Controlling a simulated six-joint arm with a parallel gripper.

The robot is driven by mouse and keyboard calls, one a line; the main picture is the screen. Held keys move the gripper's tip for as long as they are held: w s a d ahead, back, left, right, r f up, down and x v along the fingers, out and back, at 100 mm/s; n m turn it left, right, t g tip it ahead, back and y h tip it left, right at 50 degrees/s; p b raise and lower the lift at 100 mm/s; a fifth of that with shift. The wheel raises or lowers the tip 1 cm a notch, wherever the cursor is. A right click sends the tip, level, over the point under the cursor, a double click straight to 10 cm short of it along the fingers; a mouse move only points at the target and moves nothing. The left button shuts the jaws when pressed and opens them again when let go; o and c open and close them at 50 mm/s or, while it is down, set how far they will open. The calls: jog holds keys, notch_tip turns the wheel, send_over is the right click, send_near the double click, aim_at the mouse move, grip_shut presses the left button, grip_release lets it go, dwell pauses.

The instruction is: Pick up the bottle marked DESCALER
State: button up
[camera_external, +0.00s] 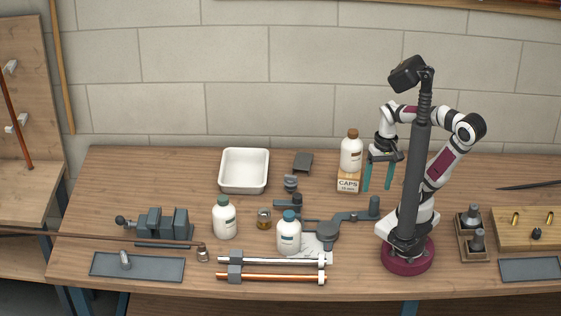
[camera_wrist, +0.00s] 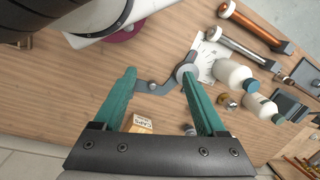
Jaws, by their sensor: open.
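Three white bottles stand upright in the outside view, their label words too small to read, so I cannot tell which is marked DESCALER. One with a green cap (camera_external: 225,219) stands left of centre, and one with a blue cap (camera_external: 289,236) stands near the front. My gripper (camera_external: 377,186) is open and empty, just right of the CAPS box. In the wrist view, my open fingers (camera_wrist: 158,72) point over the table; two bottles (camera_wrist: 233,76) (camera_wrist: 258,106) lie to their right. The brown-capped bottle is not visible there.
A jointed grey arm-like tool (camera_external: 328,231) and a glass jar (camera_external: 264,219) lie near the front bottles. Pipes (camera_external: 272,277) run along the front. A vise (camera_external: 162,225) is at left, a white tray (camera_external: 244,170) at the back. Bench between tray and vise is clear.

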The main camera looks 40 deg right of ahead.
jog(key=shift+o, duration=0.4)
jog(key=w+f+n+t+h, duration=0.1)
jog(key=w+f+n+t, duration=0.3)
jog(key=w, duration=0.8)
jog(key=n+t+y, duration=0.6)
jog(key=n+y, duration=0.2)
jog(key=n, duration=0.2)
send_near(225, 198)
jog(key=x, duration=0.5)
jog(key=shift+w+d+r, duration=0.1)
jog(key=shift+w+d, duration=0.05)
jog(key=x, duration=0.6)
grip_shut()
jog(key=shift+t, duration=0.3)
